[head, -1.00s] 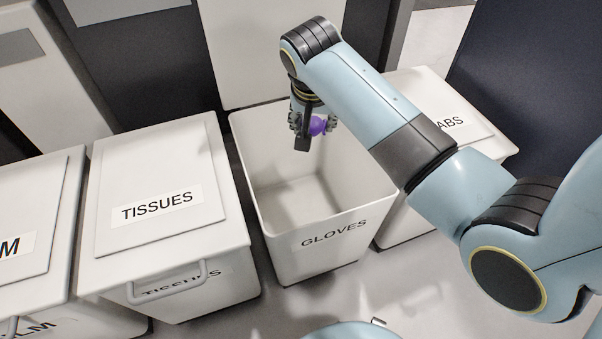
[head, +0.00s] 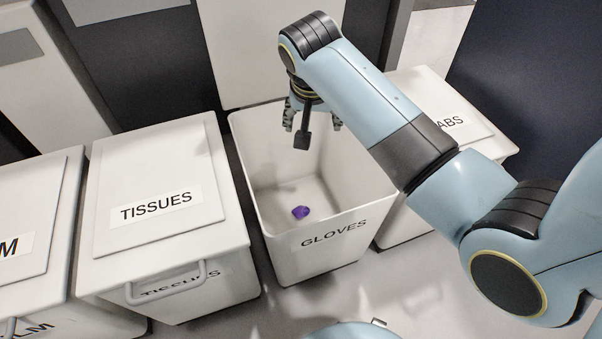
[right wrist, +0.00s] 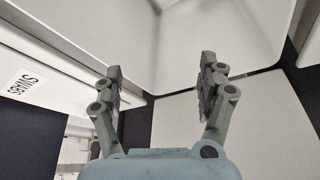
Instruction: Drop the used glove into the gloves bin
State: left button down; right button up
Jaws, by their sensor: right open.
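The purple glove (head: 300,212) lies crumpled on the floor of the open white gloves bin (head: 330,238), near its front wall. The bin carries a GLOVES label on its front. My right gripper (head: 313,128) is open and empty above the bin's opening, toward its back, apart from the glove. In the right wrist view its two fingers (right wrist: 160,85) are spread with nothing between them. My left gripper is not in view.
The closed tissues bin (head: 160,215) stands to the left, with a further lidded bin (head: 35,215) beside it. A lidded bin labelled in part "ABS" (head: 430,100) stands to the right, partly behind my right arm. The gloves bin's raised lid (head: 270,50) stands at its back.

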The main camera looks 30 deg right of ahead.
jog(key=v, duration=1.1)
jog(key=shift+s, duration=0.1)
